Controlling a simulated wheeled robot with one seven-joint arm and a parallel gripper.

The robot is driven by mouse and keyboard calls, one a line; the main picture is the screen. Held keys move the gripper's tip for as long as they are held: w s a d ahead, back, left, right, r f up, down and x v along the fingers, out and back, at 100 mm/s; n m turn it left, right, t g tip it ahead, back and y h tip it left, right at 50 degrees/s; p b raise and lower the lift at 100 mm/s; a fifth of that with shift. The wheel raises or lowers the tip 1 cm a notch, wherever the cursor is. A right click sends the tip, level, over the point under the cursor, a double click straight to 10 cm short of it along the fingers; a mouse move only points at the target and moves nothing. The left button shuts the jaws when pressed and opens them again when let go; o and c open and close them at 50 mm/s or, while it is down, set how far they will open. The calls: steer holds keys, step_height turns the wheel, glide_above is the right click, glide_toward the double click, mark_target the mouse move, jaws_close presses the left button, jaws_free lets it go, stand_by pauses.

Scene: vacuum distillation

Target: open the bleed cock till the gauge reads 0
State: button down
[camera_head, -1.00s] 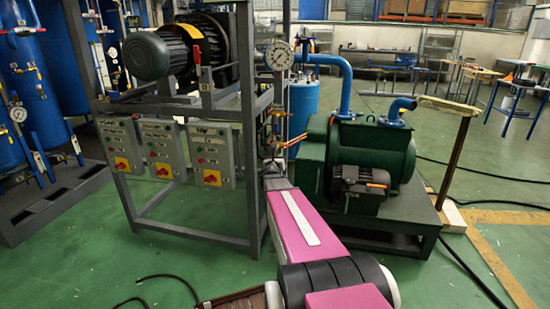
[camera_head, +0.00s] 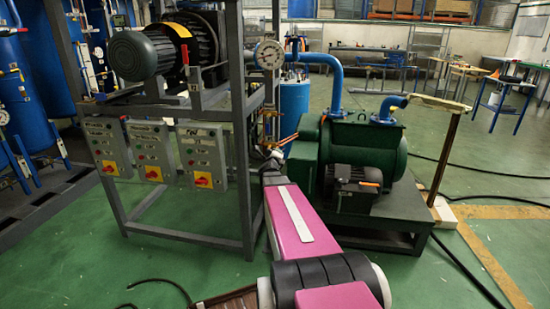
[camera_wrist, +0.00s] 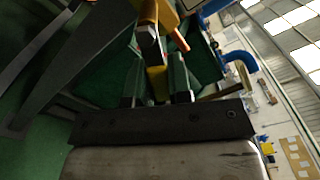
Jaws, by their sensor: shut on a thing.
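The round white gauge (camera_head: 269,54) stands on the grey frame in the head view; its needle is too small to read. Below it are small brass fittings (camera_head: 269,114), where the bleed cock appears to be; its exact form is unclear. My gripper (camera_wrist: 157,88) shows in the wrist view, with its two fingers shut on a yellow lever (camera_wrist: 157,80), apparently the cock's handle. An orange-brown piece (camera_wrist: 148,12) lies just beyond it.
A green pump (camera_head: 350,155) with blue pipes (camera_head: 336,75) stands right of the frame. Grey control boxes (camera_head: 203,155) hang on the frame at left. A motor (camera_head: 143,55) sits above them. Black cables (camera_head: 465,275) lie on the green floor, which is open at right.

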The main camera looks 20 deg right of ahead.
steer(key=shift+s+d+r+n, duration=0.1)
steer(key=shift+r+n, duration=0.35)
steer(key=shift+n, duration=0.65)
steer(key=shift+s+d+r+n, duration=0.1)
steer(key=shift+r+n, duration=0.3)
steer(key=shift+n, duration=0.7)
steer(key=c, duration=1)
jaws_free()
steer(key=shift+c, duration=0.2)
steer(key=v, duration=1)
steer(key=shift+s+a, duration=0.3)
steer(key=shift+a, duration=0.05)
